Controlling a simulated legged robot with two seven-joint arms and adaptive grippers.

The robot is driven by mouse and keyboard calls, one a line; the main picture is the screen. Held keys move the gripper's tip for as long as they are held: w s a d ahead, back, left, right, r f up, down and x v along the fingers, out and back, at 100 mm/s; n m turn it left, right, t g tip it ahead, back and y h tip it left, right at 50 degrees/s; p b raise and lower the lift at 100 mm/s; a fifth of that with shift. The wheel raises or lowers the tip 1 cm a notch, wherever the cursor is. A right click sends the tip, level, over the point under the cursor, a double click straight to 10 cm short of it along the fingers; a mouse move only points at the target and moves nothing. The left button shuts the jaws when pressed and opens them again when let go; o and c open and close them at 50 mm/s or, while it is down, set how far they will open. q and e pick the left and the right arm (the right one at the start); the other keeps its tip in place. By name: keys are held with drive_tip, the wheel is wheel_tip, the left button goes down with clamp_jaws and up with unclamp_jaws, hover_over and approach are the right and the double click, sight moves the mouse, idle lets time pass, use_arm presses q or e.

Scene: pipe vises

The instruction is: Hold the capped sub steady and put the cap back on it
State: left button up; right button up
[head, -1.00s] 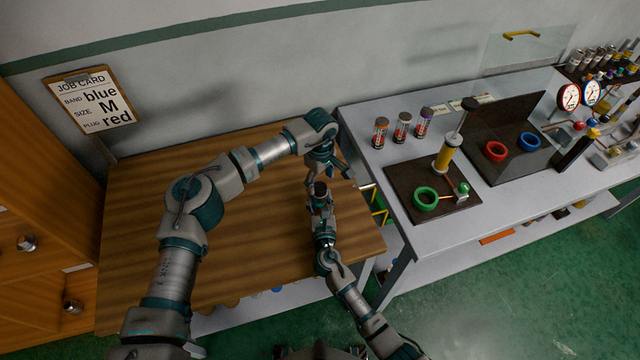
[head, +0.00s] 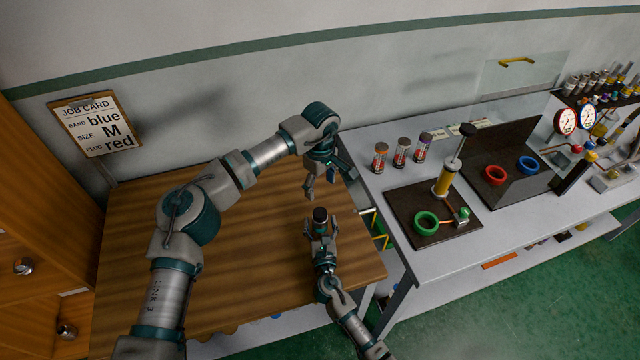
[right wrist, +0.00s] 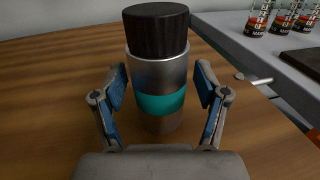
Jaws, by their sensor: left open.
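The sub (head: 320,226) stands upright on the wooden bench, a silver cylinder with a teal band in the right wrist view (right wrist: 160,100). Its dark ribbed cap (right wrist: 157,30) sits on top of it, and the cap also shows in the head view (head: 320,213). My right gripper (head: 321,231) has its fingers spread on either side of the sub, with visible gaps between the blue pads and the body. My left gripper (head: 320,188) is open and empty, pointing down above and behind the cap, apart from it.
The wooden bench top (head: 230,270) is clear around the sub. To the right, a grey table (head: 400,185) carries several labelled jars, a dark board (head: 405,205) with a green ring (head: 426,222), and red and blue rings. A job card (head: 97,124) hangs on the wall.

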drive_tip(key=s, duration=0.8)
drive_tip(key=s+d, duration=0.1)
drive_tip(key=s, duration=0.3)
drive_tip(key=shift+d+f, duration=0.1)
idle(0.4)
